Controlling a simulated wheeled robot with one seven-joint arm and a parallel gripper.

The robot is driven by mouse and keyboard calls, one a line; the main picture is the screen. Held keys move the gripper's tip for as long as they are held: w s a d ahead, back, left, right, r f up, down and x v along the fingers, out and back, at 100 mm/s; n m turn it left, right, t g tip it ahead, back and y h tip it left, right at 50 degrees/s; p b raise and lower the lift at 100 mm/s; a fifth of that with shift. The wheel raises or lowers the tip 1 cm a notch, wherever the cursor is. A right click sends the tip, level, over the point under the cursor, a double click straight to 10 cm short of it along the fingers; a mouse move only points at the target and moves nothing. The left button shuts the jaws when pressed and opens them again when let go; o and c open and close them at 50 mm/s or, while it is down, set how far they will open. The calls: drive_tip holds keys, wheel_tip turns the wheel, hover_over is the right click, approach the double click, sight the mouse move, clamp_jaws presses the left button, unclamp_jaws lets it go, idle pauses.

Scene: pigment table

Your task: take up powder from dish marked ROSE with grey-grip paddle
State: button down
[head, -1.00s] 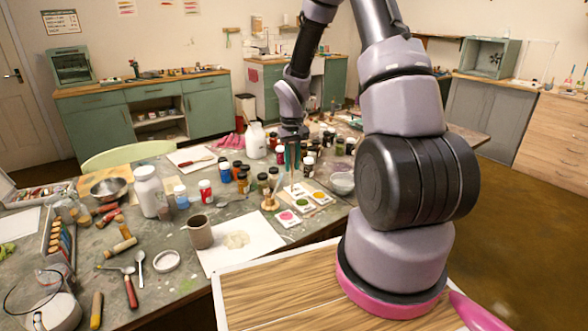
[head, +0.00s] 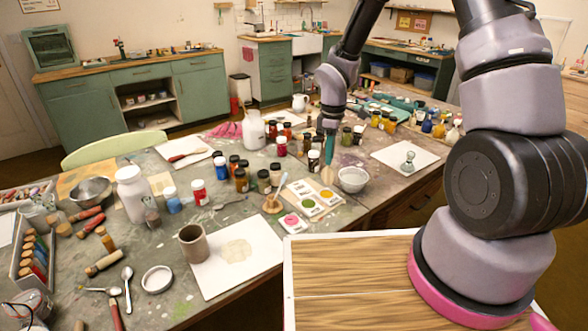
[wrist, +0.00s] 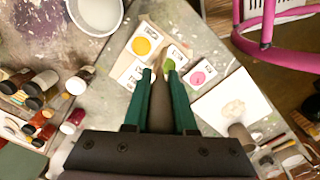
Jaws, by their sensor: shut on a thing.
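Small white dishes stand in a row: one with pink powder (head: 291,220), one with green (head: 308,203) and one with yellow-orange (head: 327,195). In the wrist view the pink dish (wrist: 197,77) lies right of my fingers, the green (wrist: 171,65) just beyond them, the orange (wrist: 141,46) to the upper left. Their markings are too small to read. My gripper (wrist: 163,78) has green fingers shut on a grey-brown grip of the paddle (wrist: 159,105). The paddle points down toward the dishes; its tip is hard to make out. In the head view my gripper (head: 329,150) hangs above the row's far end.
A white bowl (head: 352,179) stands right of the dishes. Several pigment jars (head: 240,179) crowd the table to the left. A brown mug (head: 194,244) stands by a stained white sheet (head: 243,262) in front. A pink chair-like frame (wrist: 265,45) shows at upper right in the wrist view.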

drive_tip(key=s+a+n, duration=0.7)
drive_tip(key=a+n, duration=0.5)
drive_tip(key=n, duration=0.2)
wheel_tip(320, 180, down, 6)
drive_tip(key=shift+s+f, duration=0.25)
drive_tip(key=shift+d+f, duration=0.15)
drive_tip(key=shift+f, duration=0.4)
idle(1.3)
drive_tip(key=shift+r, duration=0.1)
wheel_tip(320, 180, up, 7)
idle(0.8)
